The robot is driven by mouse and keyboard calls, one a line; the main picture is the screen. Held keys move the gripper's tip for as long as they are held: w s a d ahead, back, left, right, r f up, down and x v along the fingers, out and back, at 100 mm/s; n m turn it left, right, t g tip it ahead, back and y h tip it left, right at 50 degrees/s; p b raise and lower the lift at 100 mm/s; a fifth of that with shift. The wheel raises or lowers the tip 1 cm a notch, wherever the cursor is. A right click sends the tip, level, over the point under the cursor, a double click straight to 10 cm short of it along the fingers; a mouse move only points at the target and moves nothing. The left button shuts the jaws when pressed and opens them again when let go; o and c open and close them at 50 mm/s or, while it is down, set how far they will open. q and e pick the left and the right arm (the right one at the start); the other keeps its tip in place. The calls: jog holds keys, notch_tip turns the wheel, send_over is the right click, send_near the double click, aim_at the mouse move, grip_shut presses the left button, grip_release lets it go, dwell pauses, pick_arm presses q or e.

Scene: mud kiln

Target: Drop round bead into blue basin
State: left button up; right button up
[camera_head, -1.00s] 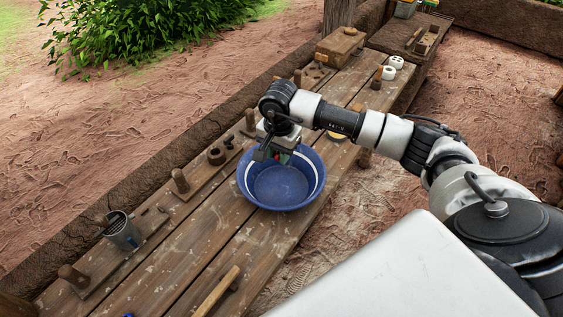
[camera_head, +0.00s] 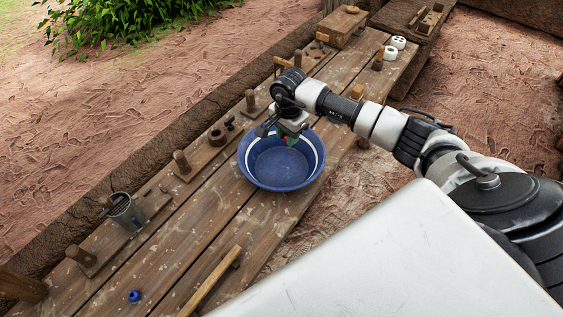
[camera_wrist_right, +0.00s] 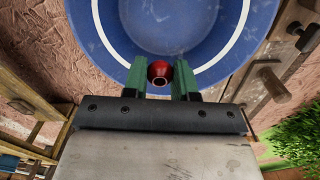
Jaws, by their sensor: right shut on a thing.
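The blue basin (camera_head: 283,171) with a white inner band stands on the wooden bench and looks empty inside. It also fills the top of the right wrist view (camera_wrist_right: 120,50). My right gripper (camera_head: 287,140) is above the far part of the basin. In the right wrist view its green fingers (camera_wrist_right: 160,84) are closed on a round red bead (camera_wrist_right: 160,71) with a dark hole, held over the basin. A small blue bead (camera_head: 134,296) lies on the bench at the lower left. My left gripper is not in view.
The long bench (camera_head: 190,240) carries pegged wooden boards (camera_head: 205,155) along its far edge. A metal cup (camera_head: 126,212) stands at left and a wooden stick (camera_head: 212,282) lies in front. White pots (camera_head: 390,52) and a wooden box (camera_head: 342,24) stand farther back.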

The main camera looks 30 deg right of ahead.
jog(key=shift+f, duration=0.1)
jog(key=o, duration=1)
jog(key=shift+r+b, duration=1.4)
jog(key=shift+r, duration=4.05)
